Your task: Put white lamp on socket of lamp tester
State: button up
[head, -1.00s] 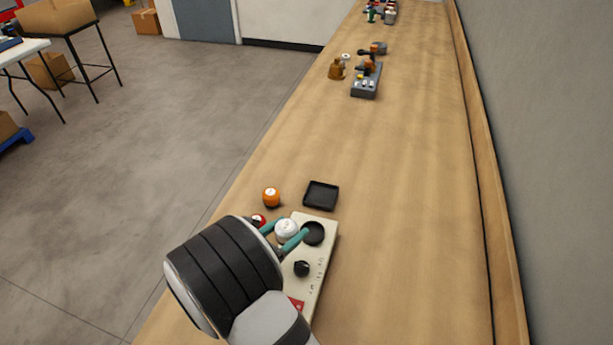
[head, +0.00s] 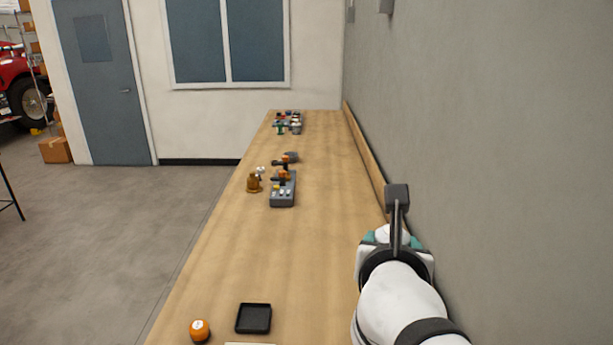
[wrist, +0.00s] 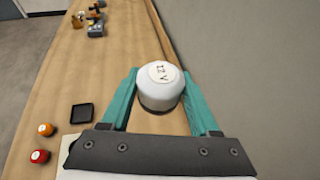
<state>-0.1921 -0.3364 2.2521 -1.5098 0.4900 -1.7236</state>
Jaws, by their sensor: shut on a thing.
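The white lamp (wrist: 161,88), marked "12 V" on top, is held between the two teal fingers of my gripper (wrist: 160,92) in the wrist view. In the head view my gripper (head: 389,240) is at the right of the bench, near the grey wall, and the lamp's white top (head: 391,232) shows between the fingers. The lamp is apart from the bench. The lamp tester (head: 250,343) shows only as a pale edge at the bottom of the head view. Its socket is out of view.
A red one (wrist: 39,156) shows in the wrist view. A grey box (head: 283,190) with switches stands farther back. The grey wall (head: 500,150) is close on the right.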

jog(key=s+d+f+n+y, duration=0.1)
jog(key=d+f+n+y, duration=0.2)
jog(key=d+f+y, duration=0.15)
jog(key=w+a+f+n+g+y, duration=0.1)
jog(key=w+a+f+n+y, duration=0.15)
jog(key=f+n+y, duration=0.2)
jog(key=w+a+f+n+g+y, duration=0.1)
jog(key=w+f+n+g+y, duration=0.15)
jog(key=f, duration=0.35)
jog(key=s+a+f+n+g+y, duration=0.1)
jog(key=a+f+n+g+y, duration=0.25)
jog(key=f, duration=0.45)
jog(key=s+a+f+n+g+y, duration=0.1)
jog(key=a+f+n+g+y, duration=0.15)
jog(key=f+n, duration=0.4)
jog(key=a+f, duration=0.2)
jog(key=a, duration=0.1)
jog(key=w+a+f+m, duration=0.1)
jog(key=a+f, duration=0.1)
jog(key=a, duration=0.1)
jog(key=w+a+f+m, duration=0.1)
jog(key=a+f, duration=0.2)
jog(key=shift+w+a+h, duration=0.25)
jog(key=shift+a+h, duration=0.1)
jog(key=shift+a, duration=0.05)
jog(key=shift+f, duration=1.95)
jog(key=o, duration=1.4)
jog(key=shift+f, duration=0.1)
